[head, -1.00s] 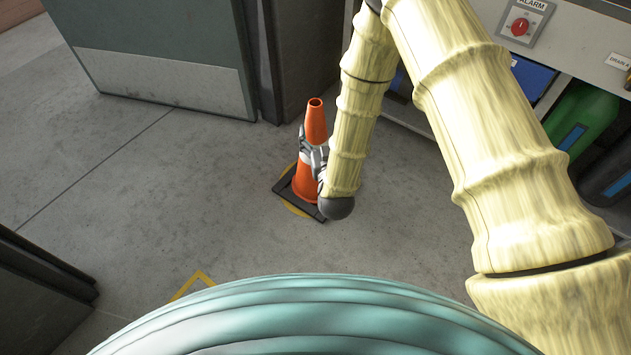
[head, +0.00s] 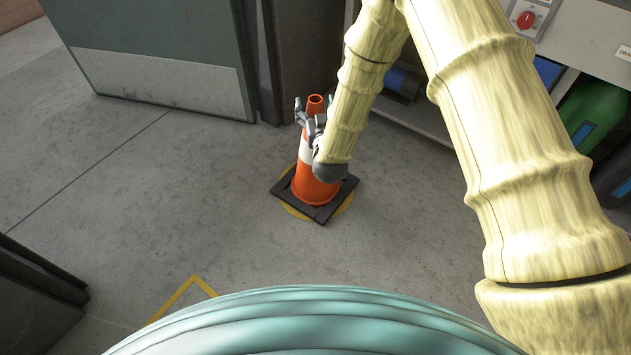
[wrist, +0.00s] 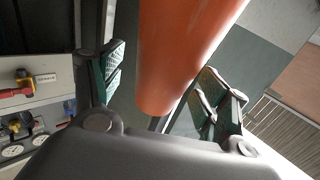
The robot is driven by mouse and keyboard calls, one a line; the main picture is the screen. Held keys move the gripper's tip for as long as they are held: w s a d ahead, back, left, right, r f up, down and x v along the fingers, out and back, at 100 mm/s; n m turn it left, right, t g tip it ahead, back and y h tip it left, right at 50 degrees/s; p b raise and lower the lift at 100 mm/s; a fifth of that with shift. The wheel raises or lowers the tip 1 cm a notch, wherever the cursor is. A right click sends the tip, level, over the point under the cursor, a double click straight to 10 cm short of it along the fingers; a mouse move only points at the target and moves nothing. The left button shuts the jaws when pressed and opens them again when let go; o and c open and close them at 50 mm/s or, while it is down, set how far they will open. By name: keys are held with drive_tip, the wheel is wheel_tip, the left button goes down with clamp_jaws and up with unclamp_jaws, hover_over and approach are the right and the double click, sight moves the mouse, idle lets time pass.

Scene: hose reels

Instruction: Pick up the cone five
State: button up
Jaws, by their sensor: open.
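An orange traffic cone (head: 316,186) with a white band and a black square base stands upright on a yellow floor marking. My gripper (head: 309,113) is at the upper part of the cone, just below its top, and hides part of the white band. In the wrist view the orange cone (wrist: 178,50) passes between the two open fingers (wrist: 160,92). A gap shows between the cone and the finger pads on each side. No number on the cone can be made out.
A grey door (head: 150,50) stands behind to the left. A workbench with shelves (head: 425,115) and a green container (head: 592,112) is at the right. A dark cabinet (head: 40,295) is at the lower left. The concrete floor (head: 170,190) around the cone is clear.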

drive_tip(key=shift+w, duration=0.2)
clamp_jaws()
drive_tip(key=shift+r, duration=0.1)
drive_tip(key=shift+r, duration=0.1)
idle(0.4)
